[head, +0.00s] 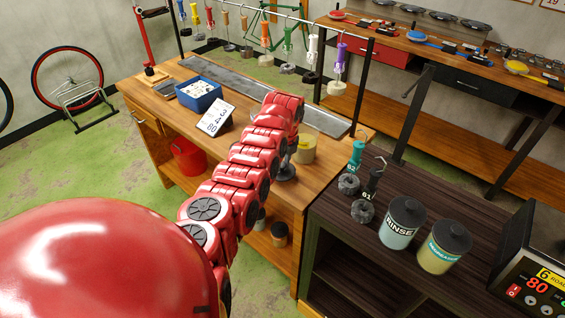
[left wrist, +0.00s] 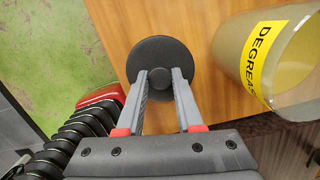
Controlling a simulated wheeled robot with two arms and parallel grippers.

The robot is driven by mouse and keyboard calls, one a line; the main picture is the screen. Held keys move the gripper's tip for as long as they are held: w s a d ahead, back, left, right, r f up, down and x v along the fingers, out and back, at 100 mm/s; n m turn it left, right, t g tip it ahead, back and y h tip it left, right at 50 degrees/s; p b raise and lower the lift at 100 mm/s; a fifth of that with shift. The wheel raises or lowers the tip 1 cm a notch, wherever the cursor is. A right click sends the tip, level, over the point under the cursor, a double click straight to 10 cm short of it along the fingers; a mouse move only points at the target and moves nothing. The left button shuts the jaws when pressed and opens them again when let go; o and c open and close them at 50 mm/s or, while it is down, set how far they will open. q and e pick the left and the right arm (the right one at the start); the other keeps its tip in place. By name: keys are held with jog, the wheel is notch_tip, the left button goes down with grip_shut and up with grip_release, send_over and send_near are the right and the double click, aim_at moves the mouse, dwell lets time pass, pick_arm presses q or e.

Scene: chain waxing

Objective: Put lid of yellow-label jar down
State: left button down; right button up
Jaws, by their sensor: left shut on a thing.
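The black round lid (left wrist: 162,65) hangs by its knob between the fingertips of my left gripper (left wrist: 164,78), which is shut on that knob. In the head view the lid (head: 286,174) is at the front edge of the wooden bench, below my left gripper (head: 290,152). I cannot tell whether it touches the bench top. The yellow-label jar (left wrist: 262,55) stands to the right of the lid in the left wrist view, apart from it. In the head view this jar (head: 305,150) is partly hidden by my arm. My right gripper is not in view.
The wooden bench (head: 160,105) holds a blue box (head: 199,97) and a number sign (head: 215,119). A dark cabinet (head: 330,205) at right carries a RINSE jar (head: 402,222), another lidded jar (head: 445,247) and a display unit (head: 535,270). Hooks hang from a rail above the bench.

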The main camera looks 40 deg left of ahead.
pick_arm(q)
jog(key=shift+f, duration=0.5)
jog(key=shift+f, duration=0.1)
jog(key=shift+f, duration=0.1)
jog(key=c, duration=0.6)
grip_release()
jog(key=shift+o, duration=0.2)
